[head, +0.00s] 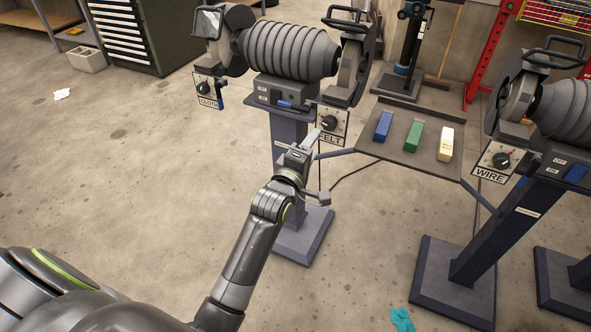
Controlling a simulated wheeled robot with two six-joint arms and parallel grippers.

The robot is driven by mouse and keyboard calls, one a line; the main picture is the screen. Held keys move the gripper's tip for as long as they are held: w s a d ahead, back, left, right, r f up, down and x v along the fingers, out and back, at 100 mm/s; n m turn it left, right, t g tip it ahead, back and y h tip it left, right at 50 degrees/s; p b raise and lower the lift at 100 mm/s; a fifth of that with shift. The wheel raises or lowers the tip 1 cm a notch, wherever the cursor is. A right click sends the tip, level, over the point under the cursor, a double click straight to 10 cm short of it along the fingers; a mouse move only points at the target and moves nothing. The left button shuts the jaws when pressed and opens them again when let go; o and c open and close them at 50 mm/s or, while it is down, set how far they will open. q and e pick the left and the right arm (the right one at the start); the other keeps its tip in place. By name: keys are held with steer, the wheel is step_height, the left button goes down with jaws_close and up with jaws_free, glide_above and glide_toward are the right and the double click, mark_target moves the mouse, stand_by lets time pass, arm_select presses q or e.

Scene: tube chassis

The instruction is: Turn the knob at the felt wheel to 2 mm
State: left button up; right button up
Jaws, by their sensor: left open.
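The felt wheel's knob (329,122) is a dark round knob on a pale dial plate labelled FELT (333,142), hanging at the right end of the left grinder. The felt wheel (352,68) is above it, partly behind its guard. The dial's marks are too small to read, so I cannot tell the knob's setting. My left gripper (317,167) is open, just below and in front of the FELT plate, with one finger near the plate's lower left edge. It appears empty and apart from the knob. My right gripper is out of view.
A CLOTH knob (204,88) hangs at the grinder's left end, and a WIRE knob (501,160) on the right grinder. A tray (399,148) with blue, green and cream blocks stands right of the FELT plate. A cable runs below it. Open floor lies left.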

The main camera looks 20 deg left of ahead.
arm_select(q)
steer(key=s, duration=0.8)
steer(key=shift+s+a, duration=0.15)
steer(key=shift+s, duration=0.2)
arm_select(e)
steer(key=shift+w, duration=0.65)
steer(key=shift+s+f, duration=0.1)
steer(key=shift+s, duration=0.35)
